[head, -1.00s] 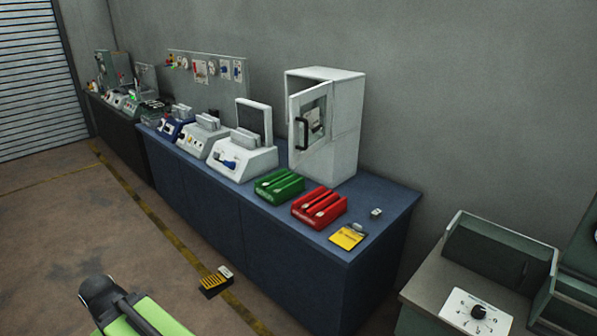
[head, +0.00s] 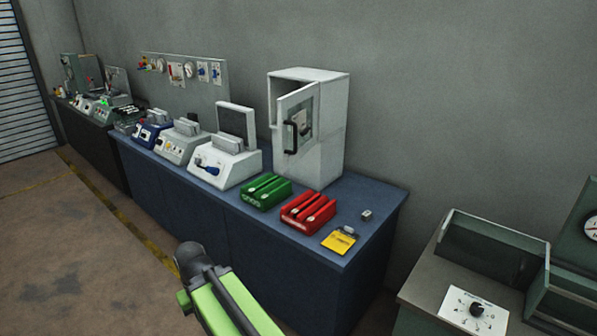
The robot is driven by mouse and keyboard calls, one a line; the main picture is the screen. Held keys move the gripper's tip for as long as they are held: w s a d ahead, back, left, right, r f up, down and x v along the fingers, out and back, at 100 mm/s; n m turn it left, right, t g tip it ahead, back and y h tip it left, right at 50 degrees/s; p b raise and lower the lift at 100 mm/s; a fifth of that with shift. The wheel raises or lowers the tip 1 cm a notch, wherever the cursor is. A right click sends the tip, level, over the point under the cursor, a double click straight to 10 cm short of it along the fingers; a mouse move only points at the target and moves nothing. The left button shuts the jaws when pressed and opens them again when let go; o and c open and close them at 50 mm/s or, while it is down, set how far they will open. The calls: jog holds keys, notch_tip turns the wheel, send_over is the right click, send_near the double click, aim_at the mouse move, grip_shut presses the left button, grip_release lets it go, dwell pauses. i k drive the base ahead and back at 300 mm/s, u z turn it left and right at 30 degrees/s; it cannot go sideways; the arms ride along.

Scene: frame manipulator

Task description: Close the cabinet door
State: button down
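A white cabinet (head: 328,137) stands upright at the back of the blue workbench. Its door (head: 305,103) is hinged on the right and stands partly open, swung out toward the front. A black handle (head: 290,137) is on the door's left edge. Part of my green arm shows at the bottom of the head view, in front of the bench and apart from the cabinet. My gripper's fingers cannot be made out in this view.
Green (head: 266,191) and red (head: 308,212) trays and a yellow card (head: 339,240) lie in front of the cabinet. White devices (head: 226,160) stand to its left. A grey-green table (head: 425,290) with a dial panel (head: 474,310) is at the right. Floor at left is mostly clear.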

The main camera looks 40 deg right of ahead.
aim_at(298, 121)
jog(key=z, duration=0.15)
jog(key=i, duration=1)
jog(key=u, duration=0.1)
